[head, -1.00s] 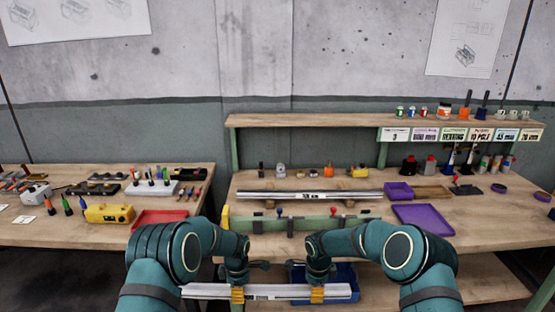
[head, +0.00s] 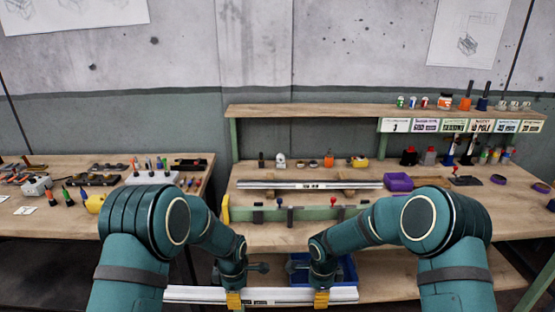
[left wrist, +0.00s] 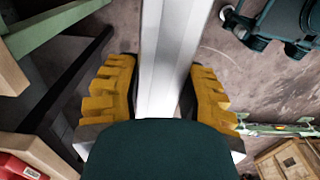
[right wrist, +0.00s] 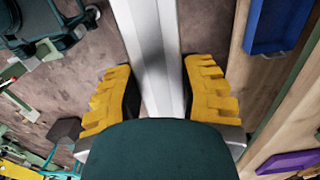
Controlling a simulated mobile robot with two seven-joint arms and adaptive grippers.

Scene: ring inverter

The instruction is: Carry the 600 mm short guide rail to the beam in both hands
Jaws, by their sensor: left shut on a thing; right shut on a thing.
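The short guide rail (head: 275,296), a pale silver bar, lies across the bottom of the head view, roughly level, in front of the bench's edge. My left gripper (head: 234,300) is shut on it left of its middle. My right gripper (head: 321,299) is shut on it nearer its right end. In the left wrist view the rail (left wrist: 168,50) runs between the yellow fingers; likewise in the right wrist view, the rail (right wrist: 150,45). A long green beam (head: 290,214) with dark and red-topped clamps stands along the bench front, beyond the grippers.
Another silver rail (head: 275,185) rests on wooden blocks behind the beam. A blue bin (head: 347,270) sits below the bench top, close behind my right gripper. A purple tray (head: 432,183) lies at the right. A second table (head: 30,228) is at the left.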

